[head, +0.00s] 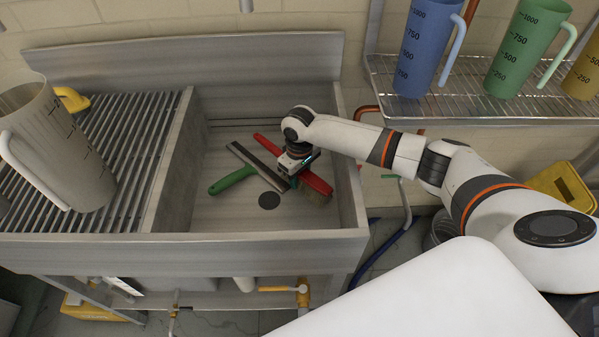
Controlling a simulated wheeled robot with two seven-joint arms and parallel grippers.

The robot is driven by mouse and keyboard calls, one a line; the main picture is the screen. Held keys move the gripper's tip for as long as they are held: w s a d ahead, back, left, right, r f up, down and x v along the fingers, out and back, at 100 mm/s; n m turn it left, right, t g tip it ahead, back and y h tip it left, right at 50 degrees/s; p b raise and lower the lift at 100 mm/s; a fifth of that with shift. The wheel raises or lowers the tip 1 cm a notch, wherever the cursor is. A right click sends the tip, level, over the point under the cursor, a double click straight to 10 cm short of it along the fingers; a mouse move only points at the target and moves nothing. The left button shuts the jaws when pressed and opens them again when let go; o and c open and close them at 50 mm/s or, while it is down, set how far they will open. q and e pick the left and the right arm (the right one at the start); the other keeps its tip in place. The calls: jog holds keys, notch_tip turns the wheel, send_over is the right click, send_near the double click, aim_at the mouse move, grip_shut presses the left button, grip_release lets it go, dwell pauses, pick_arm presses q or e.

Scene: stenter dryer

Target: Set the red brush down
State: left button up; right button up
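The red brush (317,184) is inside the sink basin, its long red handle running up-left toward the back wall and its wider head at the lower right. My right gripper (291,180) points down over the middle of the brush and covers part of it. Its fingertips are hidden or too small to tell whether they are apart or closed on the brush. I cannot tell whether the brush touches the basin floor. A green-handled tool with a long grey bar (257,161) lies beside and partly under the gripper. My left gripper is not in view.
A slatted drainboard (125,125) holds a large grey jug (55,145). A wire shelf (465,107) with a blue jug (425,50) and green jug (525,50) stands right. The basin's front left is clear.

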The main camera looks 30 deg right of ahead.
jog(key=shift+o, duration=1.3)
jog(key=shift+f, duration=0.25)
notch_tip(320, 180, up, 14)
jog(key=shift+w+f, duration=0.15)
jog(key=shift+f, duration=0.05)
jog(key=shift+r+p, duration=0.1)
jog(key=shift+p, duration=0.25)
